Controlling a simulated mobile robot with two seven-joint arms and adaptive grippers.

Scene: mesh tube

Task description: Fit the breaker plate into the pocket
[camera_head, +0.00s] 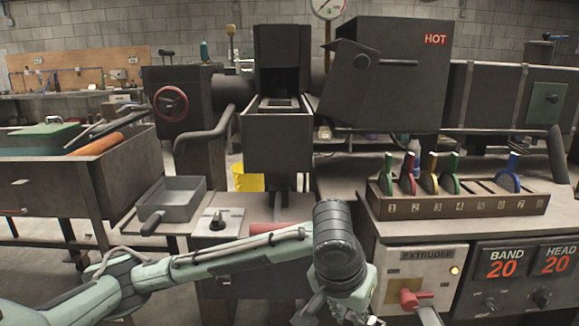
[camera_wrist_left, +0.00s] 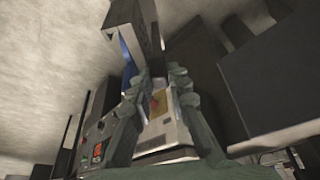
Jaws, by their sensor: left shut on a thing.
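My left gripper (camera_head: 345,306) is low at the bottom middle of the head view, in front of the extruder panel, partly cut off. In the left wrist view its two fingers (camera_wrist_left: 155,85) flank a pale panel with a red and yellow spot; a blue strip (camera_wrist_left: 128,60) shows by the left fingertip. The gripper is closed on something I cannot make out. A dark open-topped box (camera_head: 278,127) stands mid-view, possibly the pocket. My right gripper is out of view.
The extruder panel (camera_head: 428,262) has a red-handled switch (camera_head: 412,298). Band and head displays read 20. A large housing marked HOT (camera_head: 400,75) stands above right of the box. A grey tray (camera_head: 172,199) and a knob box (camera_head: 218,222) sit left of centre.

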